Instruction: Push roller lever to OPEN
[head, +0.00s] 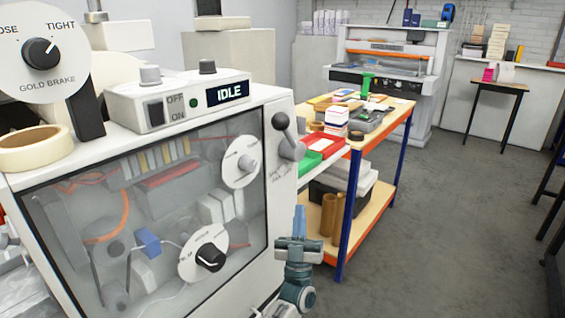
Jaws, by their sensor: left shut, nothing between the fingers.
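The roller lever (286,136) is on the right side of the grey-white machine (283,210). It has a dark ball knob and a grey arm, tilted up and to the left from its round pivot. Small lettering beside it on the panel is too small to read. My left gripper (299,212) is below the lever, near the machine's lower right edge. Its fingers point up, are shut and empty, and appear apart from the lever. My right gripper is not in view.
The machine's display (227,93) reads IDLE. A GOLD BRAKE dial (40,53) and a tape roll (33,148) are at the left. A cluttered workbench (399,112) with a blue leg stands behind the lever. The floor (450,220) at the right is clear.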

